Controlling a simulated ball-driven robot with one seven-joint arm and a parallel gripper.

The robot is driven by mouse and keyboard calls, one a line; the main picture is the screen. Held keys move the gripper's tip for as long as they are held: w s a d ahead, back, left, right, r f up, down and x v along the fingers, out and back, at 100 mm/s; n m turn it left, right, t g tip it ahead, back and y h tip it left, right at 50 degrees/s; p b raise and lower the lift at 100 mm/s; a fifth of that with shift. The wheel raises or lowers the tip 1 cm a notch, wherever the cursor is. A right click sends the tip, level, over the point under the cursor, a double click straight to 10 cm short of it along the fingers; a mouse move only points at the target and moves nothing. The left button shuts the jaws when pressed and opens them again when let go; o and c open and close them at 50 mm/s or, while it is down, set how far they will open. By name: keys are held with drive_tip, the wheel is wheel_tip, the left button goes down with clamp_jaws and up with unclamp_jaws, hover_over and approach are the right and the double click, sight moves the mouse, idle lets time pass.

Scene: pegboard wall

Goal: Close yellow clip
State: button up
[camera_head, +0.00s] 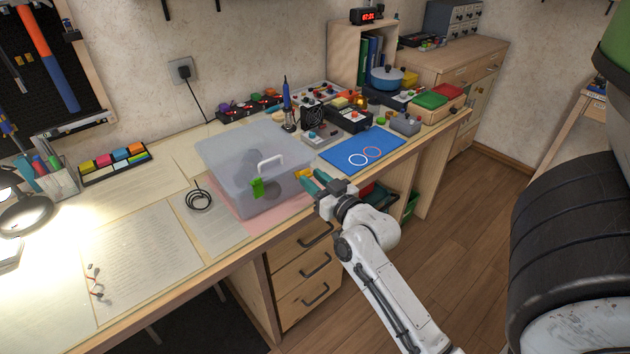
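A translucent grey storage box (222,165) with a lid and a white handle (270,163) stands on the worktop. The yellow clip (303,173) is small and sits at the box's right end. It seems to stick out from the wall, but it is too small to tell its exact angle. A green clip (257,188) is on the box's front side. My gripper (311,179) has its two teal fingers apart, with nothing seen between them. Its tips are just beside the yellow clip; I cannot tell whether they touch it.
A blue mat (345,163) with two rings lies right of the box. A black cable coil (199,199) lies at its left. Electronics and a soldering iron (288,104) stand behind it. Drawers (303,257) are below the table's front edge. Papers cover the left worktop.

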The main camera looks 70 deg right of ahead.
clamp_jaws()
